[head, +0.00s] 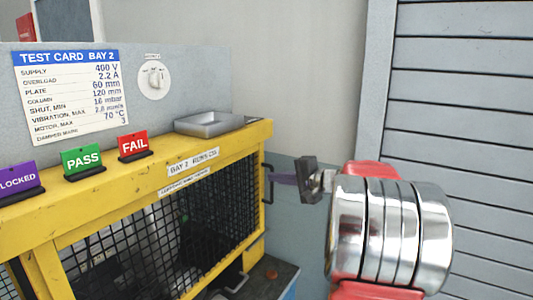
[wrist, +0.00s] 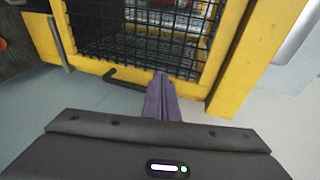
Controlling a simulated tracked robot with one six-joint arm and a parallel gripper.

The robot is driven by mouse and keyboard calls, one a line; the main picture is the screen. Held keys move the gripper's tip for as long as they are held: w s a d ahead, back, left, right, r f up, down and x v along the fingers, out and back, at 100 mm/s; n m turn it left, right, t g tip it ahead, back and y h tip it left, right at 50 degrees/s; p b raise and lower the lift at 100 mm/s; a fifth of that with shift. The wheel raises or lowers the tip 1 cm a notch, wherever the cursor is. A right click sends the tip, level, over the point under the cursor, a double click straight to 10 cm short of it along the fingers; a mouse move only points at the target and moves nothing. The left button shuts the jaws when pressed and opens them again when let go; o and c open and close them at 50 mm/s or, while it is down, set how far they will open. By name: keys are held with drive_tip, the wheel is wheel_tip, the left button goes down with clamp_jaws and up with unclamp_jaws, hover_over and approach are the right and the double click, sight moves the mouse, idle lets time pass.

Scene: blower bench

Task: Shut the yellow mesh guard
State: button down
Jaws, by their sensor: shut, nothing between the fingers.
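The yellow mesh guard (head: 215,205) shows in the head view as black mesh in a yellow frame below the bench's top beam. Its mesh and yellow frame also fill the top of the wrist view (wrist: 140,35). A black bar handle (head: 267,183) stands at the frame's right end, and a dark handle bar (wrist: 125,80) shows in the wrist view. My gripper (head: 272,177) is shut and empty, its purple fingers pressed together. The fingertips (wrist: 161,76) are close beside the handle; I cannot tell whether they touch it. How far the guard stands open is unclear.
A grey tray (head: 208,123) and the red FAIL (head: 133,147), green PASS (head: 83,161) and purple LOCKED (head: 20,183) signs stand along the yellow top. A grey slatted panel (head: 460,120) is at the right. Grey floor (wrist: 50,115) below the frame looks clear.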

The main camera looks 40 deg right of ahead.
drive_tip(key=d+r+m+t+h, duration=0.1)
drive_tip(key=d+r+t+h, duration=0.1)
drive_tip(key=d+r, duration=0.3)
drive_tip(key=d+t, duration=0.1)
drive_tip(key=d, duration=0.2)
drive_tip(key=shift+s+d+m, duration=0.2)
drive_tip(key=shift+d+m, duration=0.2)
drive_tip(key=shift+w, duration=0.15)
drive_tip(key=w, duration=1)
drive_tip(key=shift+a, duration=0.1)
drive_tip(key=shift+s+a, duration=0.25)
drive_tip(key=shift+a, duration=0.4)
drive_tip(key=shift+s+a, duration=0.3)
drive_tip(key=shift+a, duration=0.3)
drive_tip(key=shift+s+a, duration=0.25)
drive_tip(key=shift+a, duration=0.4)
